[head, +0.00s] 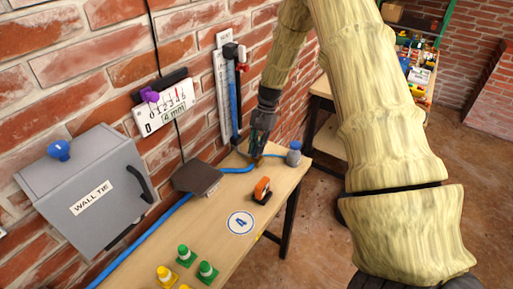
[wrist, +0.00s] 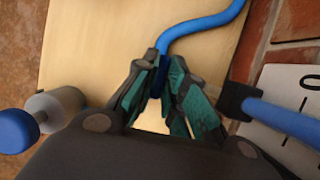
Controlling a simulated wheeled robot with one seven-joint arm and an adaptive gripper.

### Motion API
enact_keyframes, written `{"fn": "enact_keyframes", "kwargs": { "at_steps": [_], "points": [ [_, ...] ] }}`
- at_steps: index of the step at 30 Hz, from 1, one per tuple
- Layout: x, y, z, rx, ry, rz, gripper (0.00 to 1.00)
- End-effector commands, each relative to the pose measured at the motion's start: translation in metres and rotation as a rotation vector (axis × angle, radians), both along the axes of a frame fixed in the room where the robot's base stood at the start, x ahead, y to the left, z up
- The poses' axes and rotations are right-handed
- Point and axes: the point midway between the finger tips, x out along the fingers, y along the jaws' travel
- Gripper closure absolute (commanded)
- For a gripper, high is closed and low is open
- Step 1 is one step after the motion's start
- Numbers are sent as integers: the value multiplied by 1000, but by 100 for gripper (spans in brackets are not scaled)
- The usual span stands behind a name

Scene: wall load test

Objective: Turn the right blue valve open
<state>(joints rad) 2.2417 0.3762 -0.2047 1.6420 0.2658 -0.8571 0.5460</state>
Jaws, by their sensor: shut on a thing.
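The blue hose (head: 238,170) runs over the wooden table to a fitting under my gripper (head: 260,143). A small brass-coloured part shows just below the fingertips. In the wrist view, my gripper (wrist: 161,88) has its green-padded fingers closed around a small dark blue piece (wrist: 158,75) at the end of the hose (wrist: 195,32). This piece looks like the handle of the right blue valve. The fingers hide most of it, so I cannot tell its turn angle.
A grey cylinder with a blue top (head: 294,154) stands right of my gripper, near the table edge. An orange-and-black object (head: 262,190) lies in front.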

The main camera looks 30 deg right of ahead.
Motion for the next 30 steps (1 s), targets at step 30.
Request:
{"fn": "enact_keyframes", "kwargs": {
  "at_steps": [30],
  "points": [
    [6, -11, 28, -1, -5, 2, 66]
  ]
}}
